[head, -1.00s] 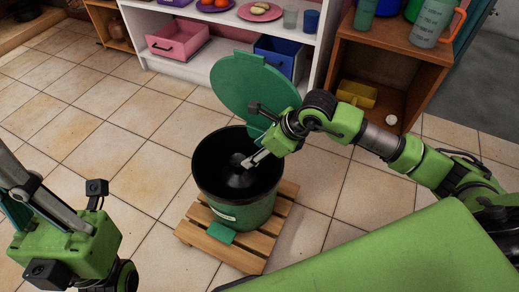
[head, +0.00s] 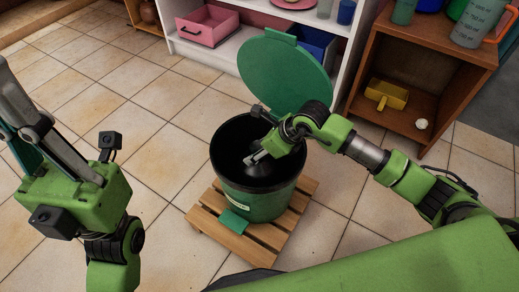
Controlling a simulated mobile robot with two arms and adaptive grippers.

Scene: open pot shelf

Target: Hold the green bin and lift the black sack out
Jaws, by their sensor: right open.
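The green bin (head: 262,201) stands upright on a wooden slatted pallet, its round green lid (head: 285,75) swung open at the back. The black sack (head: 240,172) shows as a dark mass inside the bin; its details are hard to make out. My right gripper (head: 253,159) reaches in from the right over the bin's mouth, open, its fingers just above or at the sack; I cannot tell whether they touch it. My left gripper (head: 30,125) is well left of the bin, pointing up, partly cut off by the picture edge.
The wooden pallet (head: 205,224) sits on a tiled floor. Behind are a white shelf (head: 195,50) with a pink drawer (head: 208,25) and a brown wooden shelf (head: 375,50) holding a yellow scoop (head: 386,94). Floor left of the bin is clear.

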